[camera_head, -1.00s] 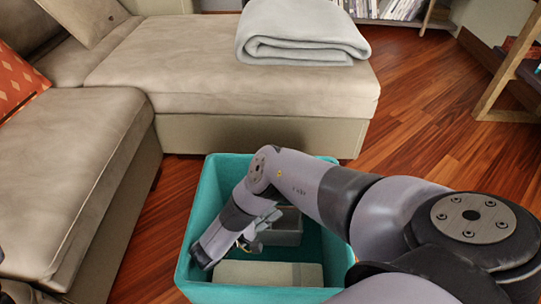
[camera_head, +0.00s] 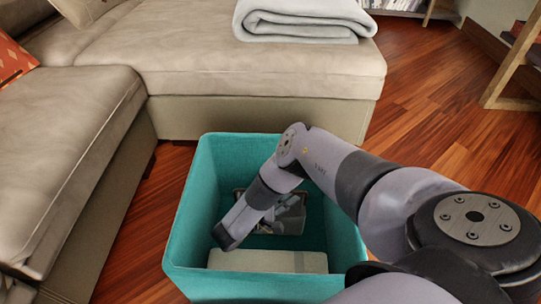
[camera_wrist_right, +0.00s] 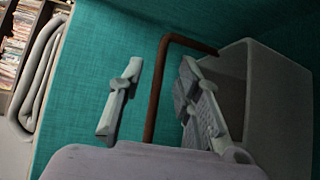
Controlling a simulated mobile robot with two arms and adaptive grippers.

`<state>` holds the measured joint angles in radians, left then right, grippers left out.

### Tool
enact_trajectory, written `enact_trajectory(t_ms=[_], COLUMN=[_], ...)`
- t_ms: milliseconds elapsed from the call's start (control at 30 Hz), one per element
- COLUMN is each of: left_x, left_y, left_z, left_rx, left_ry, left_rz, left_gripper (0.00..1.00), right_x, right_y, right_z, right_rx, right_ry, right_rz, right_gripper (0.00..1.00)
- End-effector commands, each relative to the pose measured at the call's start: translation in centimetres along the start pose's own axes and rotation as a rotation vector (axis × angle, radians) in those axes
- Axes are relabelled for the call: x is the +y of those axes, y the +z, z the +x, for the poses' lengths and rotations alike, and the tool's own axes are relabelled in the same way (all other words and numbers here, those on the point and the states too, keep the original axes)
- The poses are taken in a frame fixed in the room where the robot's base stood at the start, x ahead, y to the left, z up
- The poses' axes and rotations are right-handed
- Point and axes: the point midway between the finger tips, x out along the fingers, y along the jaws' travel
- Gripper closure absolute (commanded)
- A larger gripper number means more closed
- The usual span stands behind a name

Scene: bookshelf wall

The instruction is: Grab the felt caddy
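The felt caddy is a grey open box (camera_wrist_right: 285,105) with a brown handle (camera_wrist_right: 153,105), on the right in the wrist view. In the head view the caddy (camera_head: 291,222) sits inside a teal fabric bin (camera_head: 345,240), partly hidden by my right arm. My right gripper (camera_wrist_right: 160,103) is open, with one finger on each side of the handle's side bar. It appears apart from the handle, though contact with the right finger is hard to judge. In the head view the right gripper (camera_head: 275,205) is down in the bin. My left gripper is not in view.
A beige box-like item (camera_head: 265,262) lies in the bin's near part. The bin's teal walls rise around my right gripper. A beige sofa (camera_head: 230,75) with a folded grey blanket (camera_head: 300,20) stands behind. A wooden shelf frame (camera_head: 515,70) is at far right, with open floor before it.

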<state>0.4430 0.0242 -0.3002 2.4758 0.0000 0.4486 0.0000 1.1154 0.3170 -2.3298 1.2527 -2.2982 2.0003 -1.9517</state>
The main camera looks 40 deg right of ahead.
Motion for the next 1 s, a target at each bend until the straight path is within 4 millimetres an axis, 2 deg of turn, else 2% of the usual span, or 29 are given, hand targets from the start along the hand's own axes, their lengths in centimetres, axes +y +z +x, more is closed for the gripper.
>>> enact_trajectory(t_ms=[100,333,800,1000], left_x=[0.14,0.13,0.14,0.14], left_y=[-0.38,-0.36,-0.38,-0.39], left_z=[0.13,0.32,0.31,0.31], left_rx=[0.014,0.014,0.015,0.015], left_ry=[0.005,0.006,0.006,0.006], left_rz=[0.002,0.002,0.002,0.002], left_gripper=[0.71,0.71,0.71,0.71], right_x=[-0.1,0.08,0.06,0.05], right_y=[0.0,-0.01,-0.01,-0.01], right_z=[0.82,0.84,0.83,0.82], right_rx=[-0.001,0.001,0.0,0.0], right_ry=[0.0,0.0,0.001,0.001], right_rz=[0.0,0.0,0.0,0.0], right_gripper=[0.69,0.69,1.0,1.0])
